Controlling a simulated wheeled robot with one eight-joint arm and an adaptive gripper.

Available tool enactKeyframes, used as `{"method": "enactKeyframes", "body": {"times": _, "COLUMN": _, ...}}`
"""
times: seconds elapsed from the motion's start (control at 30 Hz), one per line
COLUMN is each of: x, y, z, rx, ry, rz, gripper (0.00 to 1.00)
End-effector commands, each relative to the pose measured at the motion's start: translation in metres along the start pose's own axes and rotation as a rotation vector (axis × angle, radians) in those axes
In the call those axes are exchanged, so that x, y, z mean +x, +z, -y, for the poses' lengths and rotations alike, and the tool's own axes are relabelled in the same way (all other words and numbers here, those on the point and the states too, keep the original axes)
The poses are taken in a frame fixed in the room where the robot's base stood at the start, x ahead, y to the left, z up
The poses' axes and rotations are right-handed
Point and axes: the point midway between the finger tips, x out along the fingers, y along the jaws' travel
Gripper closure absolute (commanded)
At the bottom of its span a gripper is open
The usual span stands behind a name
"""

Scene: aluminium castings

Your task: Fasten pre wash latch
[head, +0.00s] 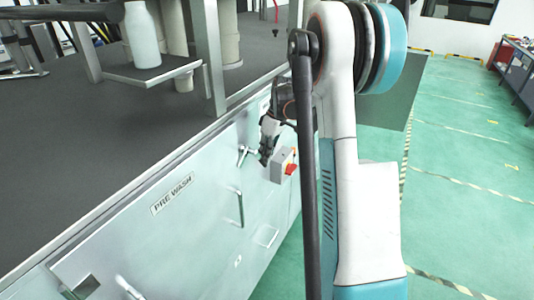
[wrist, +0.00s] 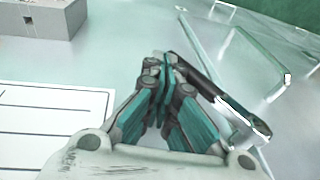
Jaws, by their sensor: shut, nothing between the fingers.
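The pre wash door (head: 205,225) is a pale metal panel labelled PRE WASH on the machine's side; it looks flush with the front. A metal latch (head: 244,155) sits at its upper right edge, and a second latch (head: 128,288) at its lower left. My gripper (head: 264,158) is right beside the upper latch, fingers pointing toward the panel. In the wrist view my gripper (wrist: 166,68) is shut and empty. A dark metal lever, seemingly the latch (wrist: 210,92), lies just right of the fingertips; whether they touch is unclear. The latch's base is partly hidden.
A grey switch box (head: 281,168) with a red knob is close right of my gripper; a grey block (wrist: 42,14) shows in the wrist view. A door handle (head: 240,208) stands out below the latch. A white bottle (head: 142,38) stands above. Green floor lies right.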

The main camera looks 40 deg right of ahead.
Motion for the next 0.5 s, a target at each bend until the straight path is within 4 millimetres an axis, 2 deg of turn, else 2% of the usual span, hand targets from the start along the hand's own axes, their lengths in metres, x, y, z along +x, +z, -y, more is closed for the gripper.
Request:
{"method": "enactKeyframes", "body": {"times": 0.03, "x": 0.008, "y": 0.001, "z": 0.002, "rx": -0.001, "ry": 0.000, "rz": 0.000, "gripper": 1.00}}
{"method": "enactKeyframes", "body": {"times": 0.3, "x": 0.025, "y": 0.005, "z": 0.015, "rx": -0.002, "ry": 0.000, "rz": 0.000, "gripper": 1.00}}
{"method": "enactKeyframes", "body": {"times": 0.5, "x": 0.032, "y": 0.006, "z": 0.022, "rx": 0.026, "ry": -0.128, "rz": 0.000, "gripper": 1.00}}
